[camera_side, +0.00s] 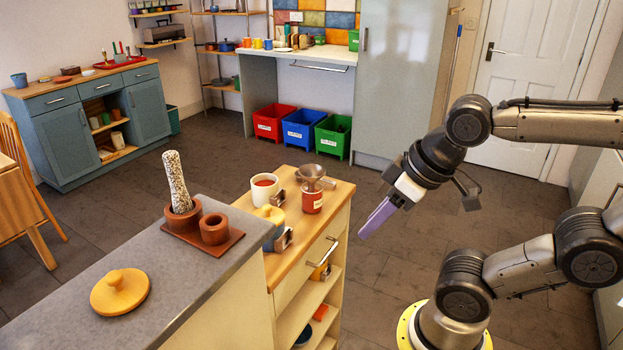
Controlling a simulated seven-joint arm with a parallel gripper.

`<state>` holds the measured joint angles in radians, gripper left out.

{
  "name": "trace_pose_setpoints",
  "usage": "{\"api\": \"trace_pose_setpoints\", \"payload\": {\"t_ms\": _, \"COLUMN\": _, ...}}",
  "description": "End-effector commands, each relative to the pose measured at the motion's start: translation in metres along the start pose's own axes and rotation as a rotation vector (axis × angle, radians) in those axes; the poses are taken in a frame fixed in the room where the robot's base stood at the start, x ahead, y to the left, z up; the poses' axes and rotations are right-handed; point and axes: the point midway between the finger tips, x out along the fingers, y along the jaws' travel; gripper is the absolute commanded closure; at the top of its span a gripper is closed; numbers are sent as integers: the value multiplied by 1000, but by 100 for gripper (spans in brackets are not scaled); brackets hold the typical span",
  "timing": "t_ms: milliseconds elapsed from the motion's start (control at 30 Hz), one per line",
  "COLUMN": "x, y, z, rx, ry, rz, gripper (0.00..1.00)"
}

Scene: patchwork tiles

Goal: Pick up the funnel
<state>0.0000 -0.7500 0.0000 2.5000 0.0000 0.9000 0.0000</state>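The funnel (311,174) is a small grey-brown funnel with a wide mouth. It sits on top of a red jar (312,201) on the wooden-topped counter, and its spout is hidden. My gripper (378,217) is to the right of the funnel, in the air past the counter's edge, pointing down and left. Its purple finger shows from the side, so I cannot tell whether it is open or shut. Nothing shows held in it, and it is apart from the funnel.
Beside the funnel stand a white cup (264,190) with red contents and a yellow-lidded pot (271,215). A terracotta mortar (183,219) with a tall speckled pestle and a yellow lid (120,291) rest on the grey worktop (75,270). Open floor lies behind the counter.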

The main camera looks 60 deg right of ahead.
Motion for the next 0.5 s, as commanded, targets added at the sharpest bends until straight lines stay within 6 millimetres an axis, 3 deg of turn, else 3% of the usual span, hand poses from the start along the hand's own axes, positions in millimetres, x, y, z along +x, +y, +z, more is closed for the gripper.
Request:
{"api": "trace_pose_setpoints", "payload": {"t_ms": 233, "x": -8, "y": -11, "z": -7, "rx": 69, "ry": -1, "rz": -49, "gripper": 63}}
{"api": "trace_pose_setpoints", "payload": {"t_ms": 367, "x": -18, "y": -20, "z": -32, "rx": 203, "ry": -18, "rz": -108, "gripper": 63}}
{"api": "trace_pose_setpoints", "payload": {"t_ms": 500, "x": -22, "y": -14, "z": -68, "rx": 410, "ry": -41, "rz": -151, "gripper": 63}}
